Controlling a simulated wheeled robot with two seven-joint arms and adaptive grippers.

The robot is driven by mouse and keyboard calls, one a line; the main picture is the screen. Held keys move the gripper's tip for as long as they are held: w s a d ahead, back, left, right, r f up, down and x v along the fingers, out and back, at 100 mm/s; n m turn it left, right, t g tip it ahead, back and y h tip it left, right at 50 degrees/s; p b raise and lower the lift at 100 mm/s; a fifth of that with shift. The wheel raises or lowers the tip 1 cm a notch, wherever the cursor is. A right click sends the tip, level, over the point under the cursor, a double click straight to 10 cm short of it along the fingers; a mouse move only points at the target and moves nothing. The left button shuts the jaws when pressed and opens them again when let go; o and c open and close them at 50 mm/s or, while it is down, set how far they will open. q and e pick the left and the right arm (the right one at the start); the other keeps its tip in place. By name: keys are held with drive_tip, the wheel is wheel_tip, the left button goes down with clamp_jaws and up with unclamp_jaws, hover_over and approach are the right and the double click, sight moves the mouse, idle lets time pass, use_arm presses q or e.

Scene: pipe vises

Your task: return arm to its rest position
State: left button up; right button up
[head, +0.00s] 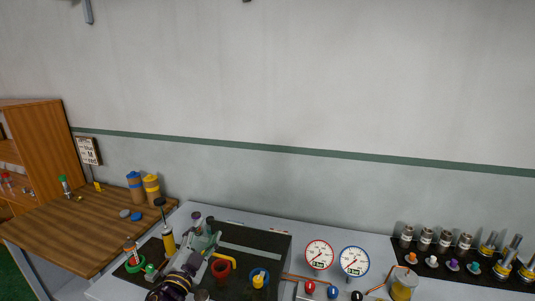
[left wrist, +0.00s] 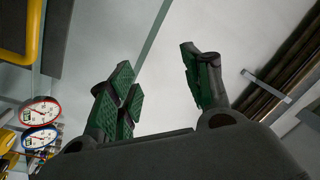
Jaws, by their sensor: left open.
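My left gripper (head: 203,241) is at the bottom left of the head view, in front of or above the black mat (head: 255,238) on the grey bench. In the left wrist view it (left wrist: 160,95) is open, its green-padded fingers apart with nothing between them. My left arm (head: 175,286) comes up from the bottom edge of the head view. My right gripper does not show.
Two gauges (head: 319,254) (head: 354,261) are to the right, several metal fittings (head: 465,242) farther right. A wooden table (head: 80,230) is at left.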

use_arm(q)
drive_tip(key=s+a+f+n+g+y, duration=0.3)
drive_tip(key=s+f+n+g, duration=0.15)
drive_tip(key=f, duration=0.25)
drive_tip(key=s+a+f+n+g+y, duration=0.25)
drive_tip(key=s+f, duration=0.25)
drive_tip(key=f, duration=0.3)
drive_tip(key=s+d+f+n+g+h, duration=0.1)
drive_tip(key=s+f+g, duration=0.4)
drive_tip(key=s, duration=0.4)
drive_tip(key=s+d+f+n+g+h, duration=0.1)
drive_tip(key=s+f+g, duration=0.3)
drive_tip(key=s, duration=0.5)
wheel_tip(320, 180, down, 38)
drive_tip(key=s+g+b, duration=0.1)
drive_tip(key=s+b, duration=0.1)
drive_tip(key=b, duration=0.3)
drive_tip(key=s+a+f+b, duration=0.2)
drive_tip(key=s+f, duration=0.9)
drive_tip(key=f, duration=0.1)
drive_tip(key=s+a+f+g+b, duration=0.1)
drive_tip(key=s+a+f+b, duration=0.2)
drive_tip(key=s+f, duration=0.8)
wheel_tip(320, 180, down, 2)
drive_tip(key=shift+s+a+f+m, duration=0.1)
drive_tip(key=shift+s+a+m, duration=0.1)
drive_tip(key=shift+m, duration=0.1)
